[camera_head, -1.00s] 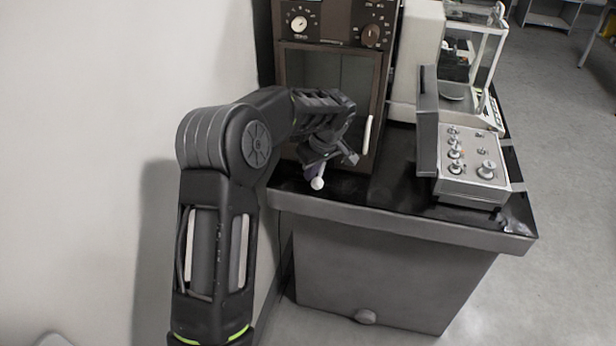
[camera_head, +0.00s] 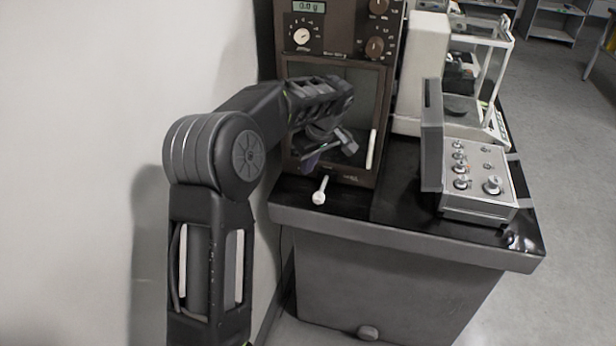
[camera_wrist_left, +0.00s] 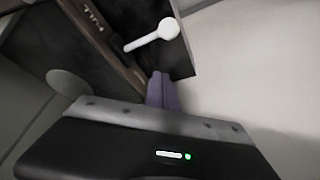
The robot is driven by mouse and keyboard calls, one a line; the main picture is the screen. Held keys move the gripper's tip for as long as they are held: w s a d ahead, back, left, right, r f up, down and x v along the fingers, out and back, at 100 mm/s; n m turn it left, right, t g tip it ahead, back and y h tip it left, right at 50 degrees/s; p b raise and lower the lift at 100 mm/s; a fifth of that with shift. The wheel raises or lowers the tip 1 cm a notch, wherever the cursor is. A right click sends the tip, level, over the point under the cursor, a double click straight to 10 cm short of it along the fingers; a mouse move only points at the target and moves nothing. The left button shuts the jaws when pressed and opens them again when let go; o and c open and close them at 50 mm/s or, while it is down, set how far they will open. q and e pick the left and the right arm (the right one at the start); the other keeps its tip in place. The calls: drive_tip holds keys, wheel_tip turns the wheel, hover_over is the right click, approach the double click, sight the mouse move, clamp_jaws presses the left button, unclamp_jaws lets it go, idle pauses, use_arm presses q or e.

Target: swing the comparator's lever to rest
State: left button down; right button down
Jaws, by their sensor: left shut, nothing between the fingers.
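The comparator is a tall brown-fronted cabinet (camera_head: 340,50) with a small display, dials and a glazed door. Its lever (camera_head: 323,187) is a short white arm at the lower front, ending in a round white knob pointing down and slightly left in the head view. The lever also shows in the left wrist view (camera_wrist_left: 145,41). My left gripper (camera_head: 308,163) is up and left of the lever in the head view, its purple fingers shut and empty. In the left wrist view the fingers (camera_wrist_left: 162,90) appear apart from the lever. My right gripper is not in view.
A grey box with several metal weights (camera_head: 470,175) and a raised lid stands on the black-topped table (camera_head: 400,205). A pale wall (camera_head: 80,120) is close on the left. The tabletop's front strip is clear.

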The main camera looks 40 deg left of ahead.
use_arm(q)
drive_tip(key=v, duration=0.4)
drive_tip(key=shift+d+r, duration=0.1)
drive_tip(key=shift+r, duration=0.2)
idle(0.3)
